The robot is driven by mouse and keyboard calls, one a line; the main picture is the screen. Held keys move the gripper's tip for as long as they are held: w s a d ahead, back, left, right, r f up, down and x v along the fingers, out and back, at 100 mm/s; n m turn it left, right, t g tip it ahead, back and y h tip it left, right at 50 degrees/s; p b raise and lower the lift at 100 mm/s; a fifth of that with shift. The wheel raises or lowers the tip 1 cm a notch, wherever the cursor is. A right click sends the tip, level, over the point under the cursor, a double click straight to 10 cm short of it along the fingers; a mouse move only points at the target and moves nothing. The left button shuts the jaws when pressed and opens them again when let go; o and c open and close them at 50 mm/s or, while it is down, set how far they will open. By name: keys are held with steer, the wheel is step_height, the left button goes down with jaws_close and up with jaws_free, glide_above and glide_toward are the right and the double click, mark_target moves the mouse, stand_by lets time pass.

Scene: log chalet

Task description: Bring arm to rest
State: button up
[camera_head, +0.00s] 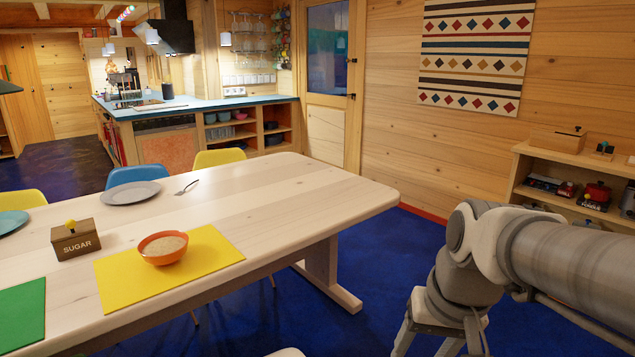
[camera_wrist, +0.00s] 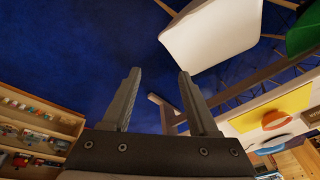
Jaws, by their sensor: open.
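My gripper (camera_head: 440,342) shows at the lower right of the head view, off the right end of the table and over the blue floor, partly cut by the bottom edge. My arm (camera_head: 575,255) comes in from the right edge and bends down to it. In the wrist view my gripper (camera_wrist: 160,75) has its two fingers spread apart with nothing between them. Blue floor (camera_wrist: 90,40) shows beyond the fingers.
The wooden table (camera_head: 290,195) fills the left, with an orange bowl (camera_head: 163,248), a sugar box (camera_head: 75,240) and a grey plate (camera_head: 131,192). A toy shelf (camera_head: 530,165) stands at right. A white chair (camera_wrist: 212,35) lies beyond the fingers.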

steer(key=s+r+n+t, duration=0.2)
steer(key=s+r+t, duration=0.1)
steer(key=s, duration=0.3)
step_height(320, 180, up, 18)
steer(key=p, duration=1.8)
steer(key=shift+r+h+p, duration=0.2)
steer(key=shift+h+p, duration=0.15)
steer(key=shift+h, duration=0.05)
